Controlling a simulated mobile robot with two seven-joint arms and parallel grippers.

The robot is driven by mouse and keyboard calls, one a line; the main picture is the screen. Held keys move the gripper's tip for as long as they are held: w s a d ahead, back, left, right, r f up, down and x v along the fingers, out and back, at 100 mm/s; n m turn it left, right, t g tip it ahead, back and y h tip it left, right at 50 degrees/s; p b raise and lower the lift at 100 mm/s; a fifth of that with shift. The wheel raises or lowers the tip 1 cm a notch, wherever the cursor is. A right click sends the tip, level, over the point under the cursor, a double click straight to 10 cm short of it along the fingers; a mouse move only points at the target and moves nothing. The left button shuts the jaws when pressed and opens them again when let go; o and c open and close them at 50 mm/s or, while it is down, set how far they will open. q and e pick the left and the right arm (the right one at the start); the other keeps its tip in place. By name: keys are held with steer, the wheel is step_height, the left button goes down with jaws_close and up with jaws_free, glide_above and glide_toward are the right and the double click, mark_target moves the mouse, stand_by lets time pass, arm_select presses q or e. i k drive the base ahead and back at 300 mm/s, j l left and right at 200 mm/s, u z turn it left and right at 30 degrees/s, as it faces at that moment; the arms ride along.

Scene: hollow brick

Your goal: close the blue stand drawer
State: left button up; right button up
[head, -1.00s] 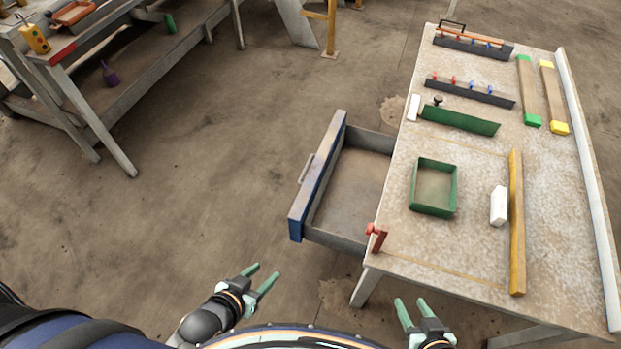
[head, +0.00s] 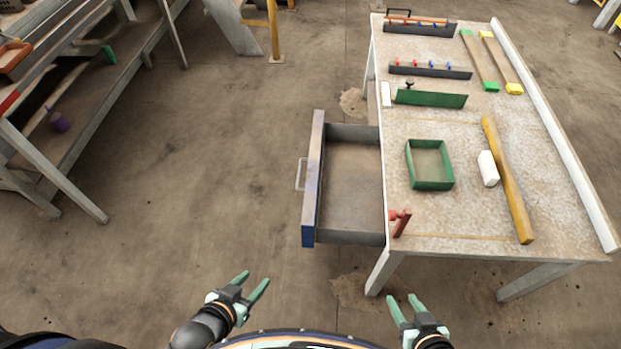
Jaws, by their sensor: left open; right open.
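The blue stand drawer (head: 313,190) sticks out from the left side of the worktable (head: 440,225). It is pulled well open, and its grey inside looks empty. Its front panel faces left and carries a pale handle (head: 300,174). My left gripper (head: 254,283) is open and empty, below and left of the drawer's near corner, apart from it. My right gripper (head: 404,303) is open and empty, in front of the table's near left leg in the picture, apart from the drawer.
On the tabletop are a green tray (head: 430,184), a white block (head: 488,168), a yellow bar (head: 508,185) and a red clamp-like part (head: 400,221) at the near left corner. Another bench (head: 85,120) stands at far left. The floor (head: 210,190) left of the drawer is clear.

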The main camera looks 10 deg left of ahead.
mark_target(351, 207)
steer(key=i+j+z, duration=0.2)
steer(key=j, duration=0.25)
steer(key=j+z, duration=0.25)
steer(key=j, duration=0.15)
steer(key=i+j+z, duration=0.1)
steer(key=j, duration=0.2)
steer(key=i+j+z, duration=0.15)
steer(key=j+z, duration=0.1)
steer(key=j, duration=0.3)
steer(key=i, duration=0.05)
